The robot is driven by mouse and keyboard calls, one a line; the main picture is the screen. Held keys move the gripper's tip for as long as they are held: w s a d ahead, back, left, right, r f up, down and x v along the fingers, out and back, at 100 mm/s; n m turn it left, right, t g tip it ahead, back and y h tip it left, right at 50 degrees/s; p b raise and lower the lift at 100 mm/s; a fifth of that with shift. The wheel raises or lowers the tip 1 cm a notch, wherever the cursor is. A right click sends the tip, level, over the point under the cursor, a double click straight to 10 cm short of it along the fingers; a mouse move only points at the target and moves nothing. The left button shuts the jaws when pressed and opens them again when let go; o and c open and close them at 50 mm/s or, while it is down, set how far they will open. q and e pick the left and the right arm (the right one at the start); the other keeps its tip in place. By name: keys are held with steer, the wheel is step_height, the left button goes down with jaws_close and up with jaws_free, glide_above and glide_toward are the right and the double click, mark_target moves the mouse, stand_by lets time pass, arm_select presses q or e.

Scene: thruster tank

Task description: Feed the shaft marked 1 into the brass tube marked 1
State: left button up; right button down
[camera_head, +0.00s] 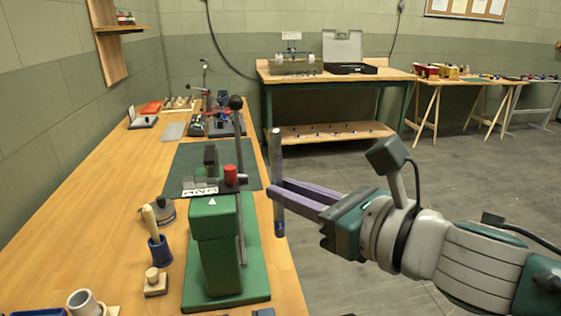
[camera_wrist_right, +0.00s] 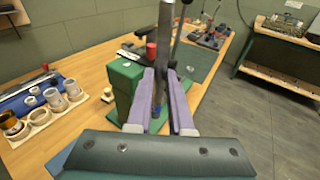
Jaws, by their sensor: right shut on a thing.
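My right gripper (camera_head: 277,191) reaches in from the right and is shut on a long grey metal shaft (camera_head: 276,155). The shaft stands about upright, in the air just off the right edge of the workbench, with a dark bluish band near its lower end. The wrist view shows the shaft (camera_wrist_right: 163,45) between the two purple fingers. My left gripper is not in view.
A green press (camera_head: 215,232) with a tall lever (camera_head: 239,160) stands on the bench (camera_head: 130,215), left of the shaft. A red cylinder (camera_head: 230,175) is on it. A back table (camera_head: 385,76) holds a tank-like fixture (camera_head: 296,64) and a case. Floor to the right is clear.

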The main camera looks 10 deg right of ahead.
steer(key=s+a+n+g+y, duration=0.5)
steer(key=s+a+y, duration=0.1)
steer(key=s, duration=0.5)
steer(key=f+b, duration=0.7)
steer(key=b, duration=0.1)
steer(key=shift+a+f, duration=0.2)
steer(key=shift+f, duration=0.15)
steer(key=c, duration=0.7)
jaws_free()
steer(key=shift+c, duration=0.2)
